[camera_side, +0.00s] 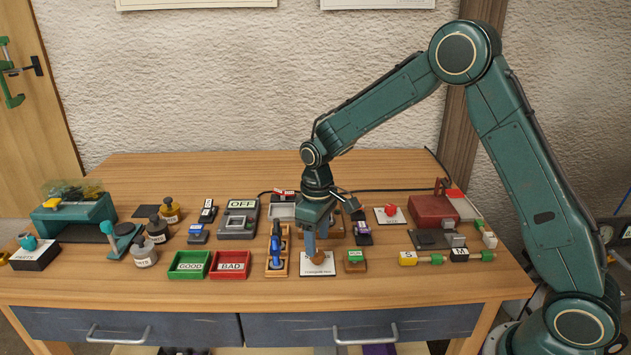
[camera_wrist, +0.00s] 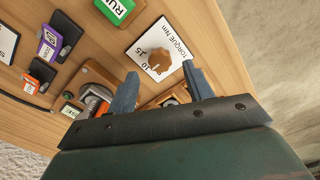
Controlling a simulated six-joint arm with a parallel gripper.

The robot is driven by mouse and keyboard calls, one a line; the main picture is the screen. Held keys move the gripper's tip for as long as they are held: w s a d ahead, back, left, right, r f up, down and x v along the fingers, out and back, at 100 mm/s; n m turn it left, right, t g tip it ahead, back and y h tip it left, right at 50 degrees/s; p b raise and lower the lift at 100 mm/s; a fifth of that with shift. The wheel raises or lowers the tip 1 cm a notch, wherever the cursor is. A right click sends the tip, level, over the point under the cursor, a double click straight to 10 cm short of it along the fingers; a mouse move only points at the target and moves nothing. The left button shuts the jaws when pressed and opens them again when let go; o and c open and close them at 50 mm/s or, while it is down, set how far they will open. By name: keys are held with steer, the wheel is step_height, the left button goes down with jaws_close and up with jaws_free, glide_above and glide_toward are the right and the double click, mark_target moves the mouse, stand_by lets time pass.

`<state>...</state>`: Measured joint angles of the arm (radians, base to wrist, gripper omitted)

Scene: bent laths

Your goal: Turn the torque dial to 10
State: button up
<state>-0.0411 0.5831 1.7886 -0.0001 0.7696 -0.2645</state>
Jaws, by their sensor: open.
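The torque dial is a brown knob (camera_side: 317,256) on a white card (camera_side: 318,271) near the table's front edge. In the wrist view the knob (camera_wrist: 159,59) sits on the card (camera_wrist: 172,38), marked "TORQUE Nm" with 5, 10 and 15 beside it. A light mark on the knob seems to face the 5 and 10 side; its exact reading is too small to tell. My gripper (camera_side: 315,240) points down at the dial in the side view. In the wrist view my gripper (camera_wrist: 160,70) is open, its fingers apart on either side of the knob's line, with nothing held.
A green RUN button (camera_side: 355,257) stands just right of the card. A blue-handled tool in a wooden holder (camera_side: 277,262) stands just left. The red BAD tray (camera_side: 231,265) and green GOOD tray (camera_side: 189,265) are farther left. Bare tabletop lies in front.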

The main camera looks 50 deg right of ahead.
mark_target(319, 254)
step_height(319, 254, up, 10)
steer(key=shift+r, duration=0.2)
stand_by(0.5)
steer(key=s+d+r+m+t, duration=0.1)
steer(key=s+r+m+t, duration=0.15)
steer(key=s+r, duration=0.95)
steer(key=s+f+m+t, duration=0.1)
steer(key=s+f+t, duration=0.1)
steer(key=s, duration=1.4)
steer(key=shift+s+d+f+t, duration=0.25)
steer(key=shift+s+d+t, duration=0.1)
steer(key=shift+d+t, duration=0.15)
